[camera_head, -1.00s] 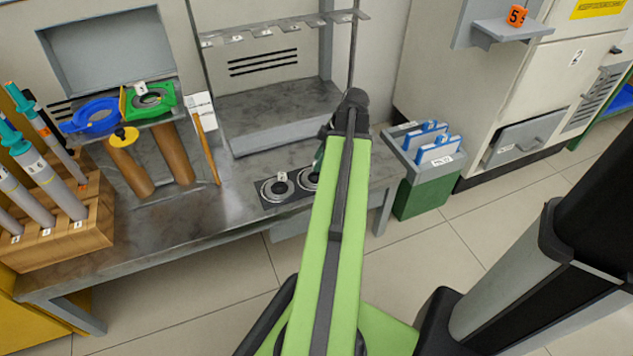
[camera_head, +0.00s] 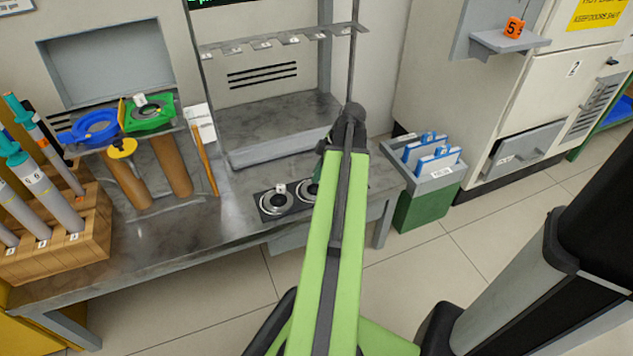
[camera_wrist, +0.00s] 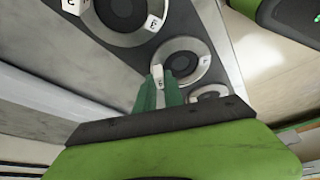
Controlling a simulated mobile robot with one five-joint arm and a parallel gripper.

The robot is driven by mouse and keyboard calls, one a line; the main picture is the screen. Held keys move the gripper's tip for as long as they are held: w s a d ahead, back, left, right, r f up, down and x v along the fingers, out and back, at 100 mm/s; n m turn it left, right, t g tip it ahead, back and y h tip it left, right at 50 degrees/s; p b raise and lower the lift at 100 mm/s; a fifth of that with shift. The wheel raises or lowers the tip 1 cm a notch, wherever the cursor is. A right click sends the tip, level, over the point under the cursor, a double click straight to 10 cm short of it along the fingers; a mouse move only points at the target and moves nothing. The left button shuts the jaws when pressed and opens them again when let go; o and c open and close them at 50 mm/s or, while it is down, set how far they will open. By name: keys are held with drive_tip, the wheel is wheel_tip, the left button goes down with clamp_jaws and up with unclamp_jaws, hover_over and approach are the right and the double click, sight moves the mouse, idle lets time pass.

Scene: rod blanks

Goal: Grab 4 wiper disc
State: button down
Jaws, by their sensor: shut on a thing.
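My gripper (camera_wrist: 158,92) shows in the wrist view with its green fingers close together around a small pale piece with a white tag (camera_wrist: 157,75). Most of that piece is hidden by the fingers, so I cannot tell its full shape. Beyond the fingertips, a pale disc (camera_wrist: 163,58) with a dark centre lies on a dark plate. A larger disc (camera_wrist: 94,22) is at the upper left, and a smaller one (camera_wrist: 208,91) is partly hidden behind my gripper.
The grey bench (camera_head: 150,254) carries a wooden rack (camera_head: 90,255) of syringe-like tools at left and brown cylinders (camera_head: 172,165). A hook rail (camera_head: 270,42) hangs above. A green bin (camera_head: 425,207) stands right of the bench. The floor in front is clear.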

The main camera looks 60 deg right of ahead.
wheel_tip(320, 180, up, 5)
drive_tip(key=p, duration=0.4)
drive_tip(key=shift+p, duration=0.4)
drive_tip(key=s+d+r+p, duration=0.1)
drive_tip(key=s+r+p, duration=0.5)
drive_tip(key=s, duration=0.5)
drive_tip(key=shift+s+d, duration=0.15)
drive_tip(key=shift+s, duration=0.15)
